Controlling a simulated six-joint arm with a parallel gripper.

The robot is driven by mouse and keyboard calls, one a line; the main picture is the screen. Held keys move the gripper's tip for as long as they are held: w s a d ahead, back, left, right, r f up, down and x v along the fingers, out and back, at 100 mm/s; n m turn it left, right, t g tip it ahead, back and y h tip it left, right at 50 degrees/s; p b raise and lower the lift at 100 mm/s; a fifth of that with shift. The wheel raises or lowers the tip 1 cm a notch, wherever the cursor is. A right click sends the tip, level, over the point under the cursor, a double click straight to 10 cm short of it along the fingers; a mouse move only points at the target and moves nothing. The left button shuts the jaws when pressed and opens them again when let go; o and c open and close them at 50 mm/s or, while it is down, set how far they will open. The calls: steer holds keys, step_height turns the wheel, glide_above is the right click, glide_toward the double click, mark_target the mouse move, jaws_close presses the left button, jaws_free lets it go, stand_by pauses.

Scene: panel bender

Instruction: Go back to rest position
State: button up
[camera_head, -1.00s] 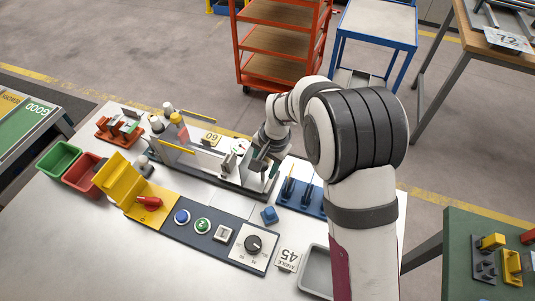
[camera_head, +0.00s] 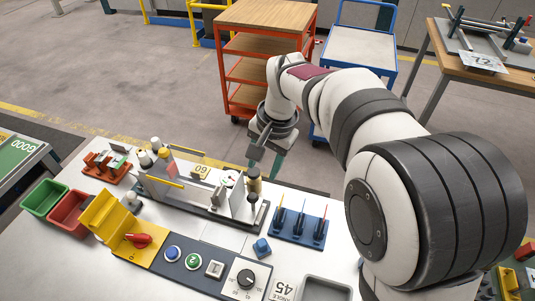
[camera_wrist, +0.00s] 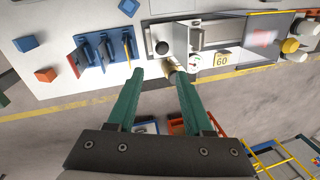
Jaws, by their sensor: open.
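My gripper (camera_head: 265,162) is raised above the back edge of the white table (camera_head: 207,233), behind the right end of the bender. In the wrist view its two green fingers (camera_wrist: 160,85) are apart with nothing held between them. The panel bender (camera_head: 195,195) stands on the table with a clear guard, a yellow bar and a 60 tag (camera_head: 201,171). A brown-and-black handle (camera_head: 253,182) stands upright at its right end, just below the fingertips in the head view. I cannot tell whether the fingers are clear of it by much.
A blue rack with several tools (camera_head: 297,225) stands right of the bender. A control panel (camera_head: 205,262), green bin (camera_head: 44,198) and red bin (camera_head: 72,212) are in front and left. An orange cart (camera_head: 262,55) and blue cart (camera_head: 360,50) stand behind the table.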

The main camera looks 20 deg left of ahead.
steer(key=s+d+r+m, duration=0.2)
steer(key=s+d+r, duration=0.1)
steer(key=s+d, duration=1.05)
steer(key=s+d+f+m, duration=0.1)
steer(key=s+d+f, duration=0.2)
steer(key=s+d, duration=0.4)
steer(key=s, duration=0.3)
steer(key=shift+s+g, duration=0.2)
steer(key=shift+g, duration=0.1)
steer(key=shift+d, duration=0.1)
steer(key=shift+c, duration=0.2)
